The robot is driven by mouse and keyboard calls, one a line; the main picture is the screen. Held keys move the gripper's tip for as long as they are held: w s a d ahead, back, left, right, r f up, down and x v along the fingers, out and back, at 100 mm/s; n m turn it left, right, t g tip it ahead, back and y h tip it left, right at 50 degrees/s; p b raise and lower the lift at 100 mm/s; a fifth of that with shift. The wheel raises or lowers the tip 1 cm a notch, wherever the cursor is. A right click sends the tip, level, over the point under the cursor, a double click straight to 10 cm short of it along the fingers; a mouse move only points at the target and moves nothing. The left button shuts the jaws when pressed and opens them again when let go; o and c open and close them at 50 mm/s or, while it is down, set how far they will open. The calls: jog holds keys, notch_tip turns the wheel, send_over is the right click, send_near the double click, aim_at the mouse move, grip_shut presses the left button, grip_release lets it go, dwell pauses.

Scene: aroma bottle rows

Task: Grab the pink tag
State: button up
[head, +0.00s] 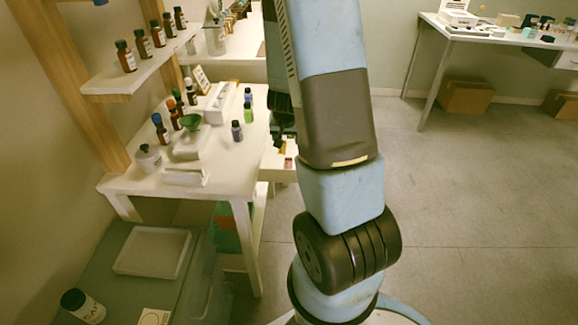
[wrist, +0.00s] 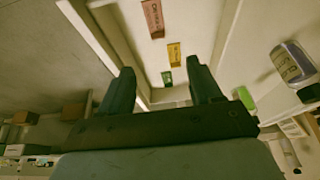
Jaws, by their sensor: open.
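The pink tag (wrist: 153,18) lies at the top of the wrist view, inside a pale, shallow drawer-like tray (wrist: 133,50); it has dark lettering that is too blurred to read. It also shows small in the head view (head: 288,163), just below my gripper (head: 283,140). In the wrist view my gripper (wrist: 162,72) is open, with nothing between its two dark fingers. The pink tag is apart from the fingers, beyond their tips. A yellow tag (wrist: 174,55) and a green tag (wrist: 167,78) lie in a row with it, closer to the fingers in the picture.
A white table (head: 225,165) with several small bottles stands left of my arm. A bottle with a purple-grey label (wrist: 292,64) shows at the right of the wrist view. Shelves with brown bottles (head: 125,58) are at the left. The floor (head: 480,190) at right is clear.

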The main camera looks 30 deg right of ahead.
jog(key=f, duration=0.2)
send_near(289, 159)
jog(key=shift+a+x, duration=0.25)
jog(key=shift+x, duration=0.95)
jog(key=shift+d+x, duration=0.2)
jog(key=shift+x, duration=2.6)
jog(key=shift+r, duration=0.1)
jog(key=c, duration=1.1)
